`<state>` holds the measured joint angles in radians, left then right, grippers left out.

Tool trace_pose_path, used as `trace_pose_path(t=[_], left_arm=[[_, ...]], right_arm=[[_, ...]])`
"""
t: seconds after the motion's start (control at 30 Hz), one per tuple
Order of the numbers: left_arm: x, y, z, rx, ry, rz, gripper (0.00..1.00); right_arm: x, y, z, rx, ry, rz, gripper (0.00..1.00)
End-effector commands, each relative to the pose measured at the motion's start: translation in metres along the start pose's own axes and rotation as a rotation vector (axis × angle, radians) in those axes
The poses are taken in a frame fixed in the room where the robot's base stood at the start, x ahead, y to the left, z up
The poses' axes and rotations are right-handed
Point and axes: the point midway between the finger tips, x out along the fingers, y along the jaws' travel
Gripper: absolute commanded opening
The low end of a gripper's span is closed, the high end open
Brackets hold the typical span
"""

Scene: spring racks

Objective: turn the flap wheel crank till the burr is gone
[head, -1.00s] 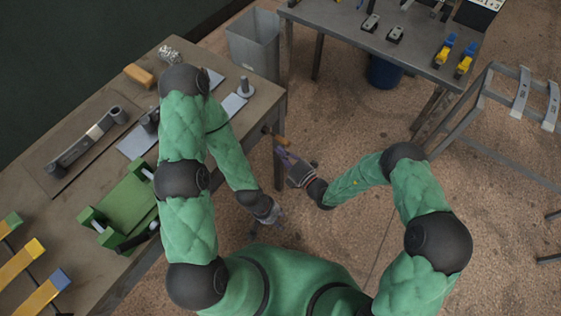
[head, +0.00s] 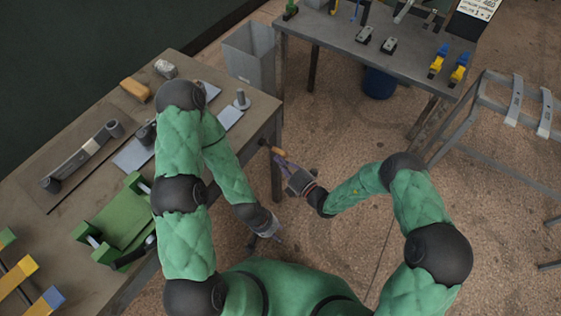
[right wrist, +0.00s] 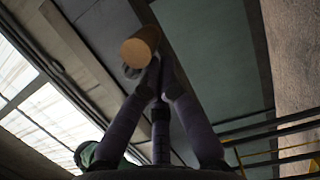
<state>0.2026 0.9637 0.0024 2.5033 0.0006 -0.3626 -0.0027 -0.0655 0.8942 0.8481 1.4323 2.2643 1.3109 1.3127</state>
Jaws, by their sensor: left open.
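The crank's wooden handle (head: 279,152) sticks out beside the right edge of the workbench, near a dark round piece (head: 264,143). My right gripper (head: 285,163) is at the handle from below right. In the right wrist view, the handle's round end (right wrist: 139,46) shows at the tips of my right gripper's purple fingers (right wrist: 159,62). The fingers come close together there, but I cannot tell whether they grip it. My left gripper (head: 279,240) is open and empty, low beside the bench. I cannot make out the flap wheel or the burr.
The workbench (head: 45,190) carries a grey bar on a brown board (head: 70,170), a green fixture (head: 120,220) and a wooden block (head: 135,89). A grey bin (head: 249,58), a second table (head: 325,32) and a metal rack (head: 480,88) stand beyond. Floor between is open.

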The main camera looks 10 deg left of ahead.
Motion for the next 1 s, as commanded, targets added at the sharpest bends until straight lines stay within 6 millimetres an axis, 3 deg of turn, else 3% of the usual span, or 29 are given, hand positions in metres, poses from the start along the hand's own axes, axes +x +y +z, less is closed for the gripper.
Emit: trace_pose_path(t=[0.67, 1.0], left_arm=[[0.001, 0.0, 0.0, 0.0, 0.0, 0.0, 0.4], [0.004, -0.002, 0.0, 0.0, 0.0, 0.0, 0.4]], right_arm=[[0.001, 0.0, 0.006, -0.084, -0.002, 0.022, 0.0], [0.005, 0.002, 0.02, -0.315, -0.003, 0.079, 0.0]])
